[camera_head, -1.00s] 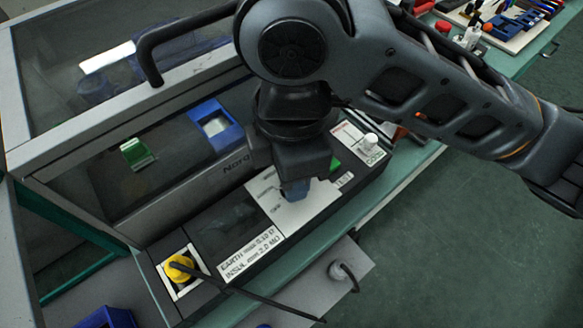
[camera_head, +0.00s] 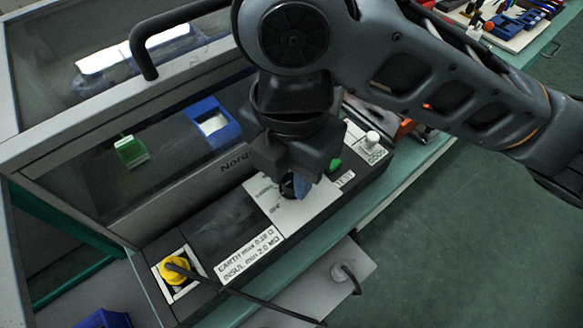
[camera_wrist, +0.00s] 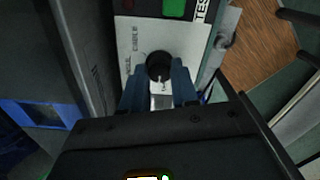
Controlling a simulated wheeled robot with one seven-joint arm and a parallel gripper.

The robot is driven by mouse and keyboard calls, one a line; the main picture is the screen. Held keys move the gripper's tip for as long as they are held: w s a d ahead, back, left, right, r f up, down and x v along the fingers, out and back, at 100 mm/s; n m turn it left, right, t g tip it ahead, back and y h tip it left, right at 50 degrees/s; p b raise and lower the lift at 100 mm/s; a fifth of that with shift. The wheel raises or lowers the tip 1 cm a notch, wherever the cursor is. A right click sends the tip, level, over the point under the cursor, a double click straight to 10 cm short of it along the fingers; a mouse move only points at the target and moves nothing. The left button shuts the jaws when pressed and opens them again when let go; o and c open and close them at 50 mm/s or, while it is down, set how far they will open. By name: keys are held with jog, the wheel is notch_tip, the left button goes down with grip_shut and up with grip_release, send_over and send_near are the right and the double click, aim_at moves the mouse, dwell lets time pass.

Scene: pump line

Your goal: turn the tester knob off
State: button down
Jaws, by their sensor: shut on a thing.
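The tester (camera_head: 232,232) is a long dark box with white label panels, on the bench edge below the grey hood. Its black round knob (camera_wrist: 159,65) sits on a white panel with lettering, part of which reads "CABLE". In the wrist view a pale mark on the knob points toward my gripper. My gripper (camera_wrist: 158,80) is shut on the knob, with a blue finger on each side. In the head view the knob (camera_head: 288,188) is mostly hidden by my gripper (camera_head: 297,186).
A green button (camera_head: 335,165) and a white post (camera_head: 371,139) stand on the tester right of the knob. A yellow plug (camera_head: 176,268) with a black cable sits in the left socket. The grey hood (camera_head: 120,160) with its handle is close behind my wrist.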

aim_at(291, 180)
dwell(0.4)
jog(key=c, duration=0.9)
grip_release()
jog(key=shift+o, duration=0.2)
jog(key=shift+r+p, duration=0.8)
jog(key=shift+r, duration=3.1)
